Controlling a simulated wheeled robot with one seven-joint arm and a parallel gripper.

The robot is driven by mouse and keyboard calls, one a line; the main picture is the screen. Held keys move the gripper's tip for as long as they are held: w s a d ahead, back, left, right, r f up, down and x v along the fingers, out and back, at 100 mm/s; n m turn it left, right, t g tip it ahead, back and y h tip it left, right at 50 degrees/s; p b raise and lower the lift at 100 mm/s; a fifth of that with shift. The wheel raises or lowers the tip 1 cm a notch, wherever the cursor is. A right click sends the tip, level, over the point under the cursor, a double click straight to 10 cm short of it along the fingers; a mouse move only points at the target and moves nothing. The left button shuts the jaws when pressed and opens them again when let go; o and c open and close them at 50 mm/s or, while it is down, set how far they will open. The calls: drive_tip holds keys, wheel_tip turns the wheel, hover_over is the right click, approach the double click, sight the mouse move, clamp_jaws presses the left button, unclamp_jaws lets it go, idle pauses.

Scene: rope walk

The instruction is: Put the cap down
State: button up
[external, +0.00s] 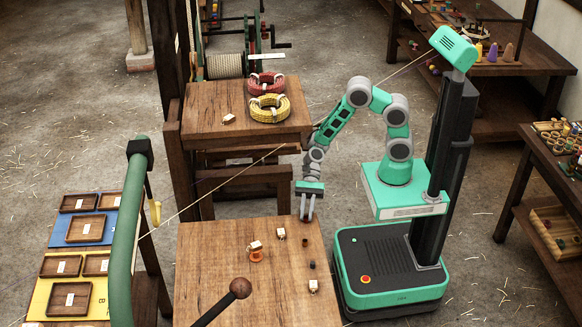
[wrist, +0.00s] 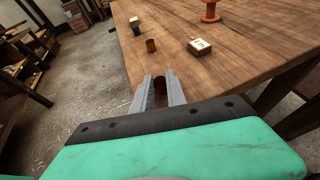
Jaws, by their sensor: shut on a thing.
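My gripper (external: 307,216) points down over the back right corner of the near wooden table (external: 215,275). In the wrist view, its two grey fingers (wrist: 160,92) are shut on a small dark reddish-brown cap (wrist: 160,84). The fingers hide part of the cap. It is low over the table top near the edge; I cannot tell whether it touches the wood. A brown cylinder (wrist: 151,45) stands a little beyond it, also in the external view (external: 304,242), and a darker one (external: 312,264) stands farther along.
Small light boxes (external: 280,233) (external: 313,286) and an orange spool (external: 256,255) stand on the table. A higher table (external: 210,110) with rope coils (external: 268,107) stands behind. Bare table lies at left.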

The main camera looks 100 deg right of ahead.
clamp_jaws()
drive_tip(key=shift+r, duration=0.1)
